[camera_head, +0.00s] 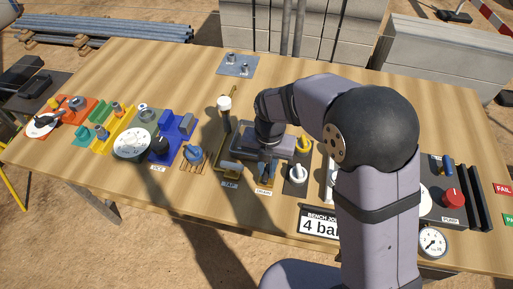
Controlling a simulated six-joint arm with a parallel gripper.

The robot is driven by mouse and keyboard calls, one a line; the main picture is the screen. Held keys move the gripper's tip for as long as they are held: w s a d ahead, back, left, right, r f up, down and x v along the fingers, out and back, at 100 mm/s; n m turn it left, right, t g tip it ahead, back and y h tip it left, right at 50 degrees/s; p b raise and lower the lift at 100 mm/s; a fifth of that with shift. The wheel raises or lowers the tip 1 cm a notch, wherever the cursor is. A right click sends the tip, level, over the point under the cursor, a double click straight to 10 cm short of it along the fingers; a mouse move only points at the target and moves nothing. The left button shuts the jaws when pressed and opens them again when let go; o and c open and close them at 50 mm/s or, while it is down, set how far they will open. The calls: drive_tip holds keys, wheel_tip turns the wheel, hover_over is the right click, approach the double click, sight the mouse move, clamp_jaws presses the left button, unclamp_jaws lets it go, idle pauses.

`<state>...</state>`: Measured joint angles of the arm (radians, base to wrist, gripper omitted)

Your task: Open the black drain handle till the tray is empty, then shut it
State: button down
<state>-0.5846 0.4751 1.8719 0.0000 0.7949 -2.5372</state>
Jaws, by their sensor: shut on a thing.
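My gripper (266,156) reaches down to the middle of the bench, just behind a small plate labelled DRAIN (264,191). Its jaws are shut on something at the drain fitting. The black drain handle is mostly hidden by the gripper, so its angle cannot be read. A dark grey tray-like body (238,133) shows partly behind and left of the gripper. Its inside is covered by my wrist, and I cannot tell whether water is in it.
A brass fitting (231,168) stands close left, and a white-capped post (224,104) behind it. A yellow knob (303,145) and a white knob (297,174) sit close right. A white dial (132,144) is farther left. The bench's back stretch is mostly clear.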

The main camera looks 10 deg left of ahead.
sight(267, 171)
idle(0.7)
drive_tip(key=m, duration=0.1)
drive_tip(key=m+p, duration=0.2)
drive_tip(key=m, duration=0.1)
drive_tip(key=shift+r, duration=0.25)
drive_tip(key=m+p, duration=0.1)
drive_tip(key=m, duration=0.3)
drive_tip(key=m+p, duration=0.2)
drive_tip(key=m, duration=0.8)
drive_tip(key=shift+f, duration=0.2)
drive_tip(key=c, duration=1.2)
unclamp_jaws()
drive_tip(key=shift+o, duration=0.2)
wheel_tip(267, 171, up, 7)
drive_tip(key=p, duration=0.6)
